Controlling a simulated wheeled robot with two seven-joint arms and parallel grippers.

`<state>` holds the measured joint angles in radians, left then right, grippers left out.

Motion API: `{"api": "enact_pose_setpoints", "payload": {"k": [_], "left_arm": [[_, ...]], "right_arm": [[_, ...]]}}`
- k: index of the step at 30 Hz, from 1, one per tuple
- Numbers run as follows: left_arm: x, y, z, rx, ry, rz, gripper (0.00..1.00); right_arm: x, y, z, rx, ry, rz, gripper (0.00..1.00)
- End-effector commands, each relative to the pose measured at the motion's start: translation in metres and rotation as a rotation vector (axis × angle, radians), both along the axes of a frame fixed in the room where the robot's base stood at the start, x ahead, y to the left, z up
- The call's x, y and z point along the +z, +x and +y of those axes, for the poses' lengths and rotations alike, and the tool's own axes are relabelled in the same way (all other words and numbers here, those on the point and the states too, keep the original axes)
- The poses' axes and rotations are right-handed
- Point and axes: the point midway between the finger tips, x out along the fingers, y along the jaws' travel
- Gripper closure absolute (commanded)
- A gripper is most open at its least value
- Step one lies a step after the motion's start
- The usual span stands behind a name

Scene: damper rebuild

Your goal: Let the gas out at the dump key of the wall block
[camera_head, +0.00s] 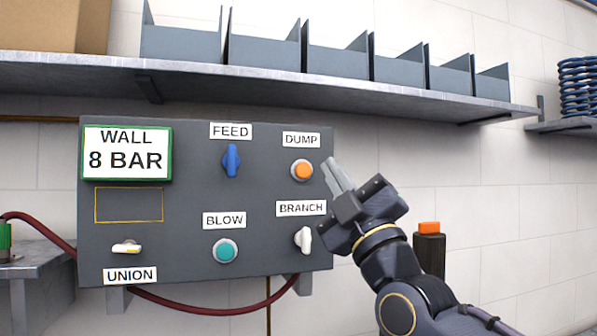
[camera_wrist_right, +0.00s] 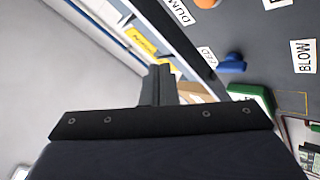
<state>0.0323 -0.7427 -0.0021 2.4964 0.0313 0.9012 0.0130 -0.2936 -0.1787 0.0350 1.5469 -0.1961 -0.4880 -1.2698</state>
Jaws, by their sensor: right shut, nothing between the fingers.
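The wall block (camera_head: 200,200) is a dark grey panel with labelled controls. Its dump key (camera_head: 302,170) is an orange round button at the upper right, under the DUMP label; it also shows cut off at the top edge of the right wrist view (camera_wrist_right: 207,3). A green-framed display (camera_head: 126,153) reads WALL 8 BAR. My right gripper (camera_head: 333,168) is shut and empty, its fingertips just right of the dump key, apart from it in the picture. In the right wrist view its fingers (camera_wrist_right: 158,82) are together. My left gripper is not in view.
The panel also carries a blue FEED lever (camera_head: 232,160), a teal BLOW button (camera_head: 225,250), a white BRANCH lever (camera_head: 303,240) and a UNION fitting (camera_head: 127,247). A shelf (camera_head: 250,88) with grey bins runs above. A red hose (camera_head: 190,308) hangs below. An orange-topped post (camera_head: 429,250) stands right.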

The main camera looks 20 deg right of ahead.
Motion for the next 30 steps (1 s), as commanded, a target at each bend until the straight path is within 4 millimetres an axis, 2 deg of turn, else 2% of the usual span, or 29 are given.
{"api": "enact_pose_setpoints", "payload": {"k": [7, 11, 23, 30], "left_arm": [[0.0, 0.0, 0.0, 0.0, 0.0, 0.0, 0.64], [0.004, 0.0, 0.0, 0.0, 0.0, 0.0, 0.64], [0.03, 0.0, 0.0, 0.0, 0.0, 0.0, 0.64], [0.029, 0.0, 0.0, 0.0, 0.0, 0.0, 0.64]], "right_arm": [[-0.001, 0.001, 0.0, 0.002, 0.001, 0.003, 1.0], [0.0, 0.008, 0.0, 0.002, 0.003, 0.005, 1.0], [0.001, 0.062, -0.003, 0.001, 0.0, 0.008, 1.0], [-0.001, 0.084, -0.005, 0.002, 0.001, 0.006, 1.0]]}}
